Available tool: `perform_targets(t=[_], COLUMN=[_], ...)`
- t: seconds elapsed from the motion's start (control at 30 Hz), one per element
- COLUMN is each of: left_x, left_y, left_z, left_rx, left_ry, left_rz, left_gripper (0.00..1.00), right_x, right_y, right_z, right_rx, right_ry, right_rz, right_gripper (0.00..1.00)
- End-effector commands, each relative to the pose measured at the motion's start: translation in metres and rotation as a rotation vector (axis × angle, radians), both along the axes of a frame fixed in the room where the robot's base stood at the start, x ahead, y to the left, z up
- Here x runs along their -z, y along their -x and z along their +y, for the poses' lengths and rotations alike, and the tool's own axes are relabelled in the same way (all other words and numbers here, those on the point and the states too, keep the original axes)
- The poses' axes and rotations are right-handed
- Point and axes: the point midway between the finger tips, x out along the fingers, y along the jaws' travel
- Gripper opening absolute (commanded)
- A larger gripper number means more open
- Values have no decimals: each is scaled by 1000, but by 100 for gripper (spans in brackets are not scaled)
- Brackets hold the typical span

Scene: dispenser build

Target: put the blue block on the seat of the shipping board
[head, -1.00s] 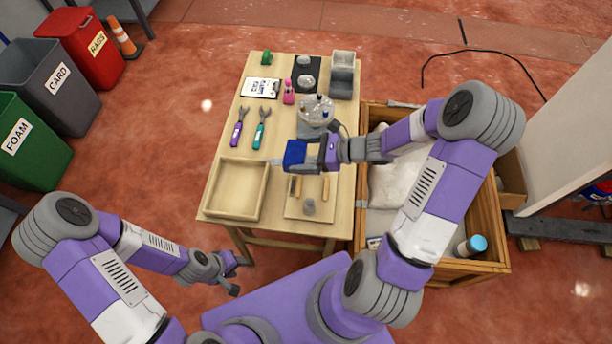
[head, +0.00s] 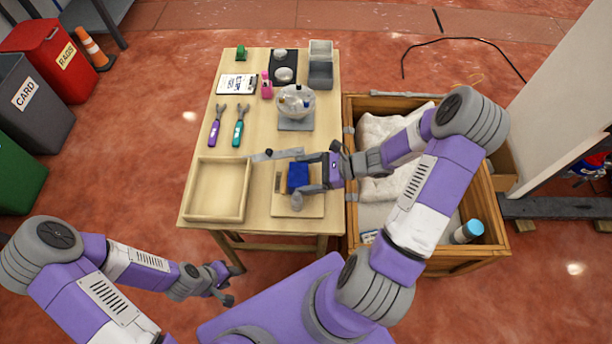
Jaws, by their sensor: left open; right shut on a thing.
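The blue block (head: 297,178) is held in my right gripper (head: 303,175), which is shut on it. The gripper and block are over the shipping board (head: 314,210), a pale wooden board at the front right of the table. I cannot tell whether the block touches the board. The gripper and block hide much of the board, including its seat. A grey rounded piece (head: 297,201) shows at the board's front part. My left gripper (head: 224,285) is open and empty, low in front of the table.
An empty wooden tray (head: 187,192) stands left of the board. A flat grey tool (head: 275,155) lies behind the board. Two pliers-like tools, a clear bowl (head: 295,102) and a clipboard (head: 238,84) are further back. A wooden crate (head: 349,225) adjoins the table's right side.

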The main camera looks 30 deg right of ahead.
Motion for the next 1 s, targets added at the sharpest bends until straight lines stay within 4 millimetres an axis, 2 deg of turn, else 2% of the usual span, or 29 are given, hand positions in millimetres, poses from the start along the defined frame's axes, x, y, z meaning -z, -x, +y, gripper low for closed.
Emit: perform_targets(t=[0.37, 0.4, 0.47, 0.77, 1.0], left_x=[3, 4, 3, -1, -15], left_y=[0, 0, 0, 0, 0], left_z=[0, 0, 0, 0, 0], left_rx=[0, 0, 0, 0, 0], left_ry=[0, 0, 0, 0, 0], left_rz=[0, 0, 0, 0, 0], left_gripper=[43, 43, 43, 43, 43], right_x=[5, 6, 6, 1, -16], right_y=[-1, 0, 0, 0, 20], right_z=[1, 0, 0, 0, -35], right_rx=[-2, 0, 0, 0, 4], right_ry=[-3, 0, 0, 0, 3], right_rz=[-3, -1, -1, -1, -1], right_gripper=[33, 93, 100, 100, 100])
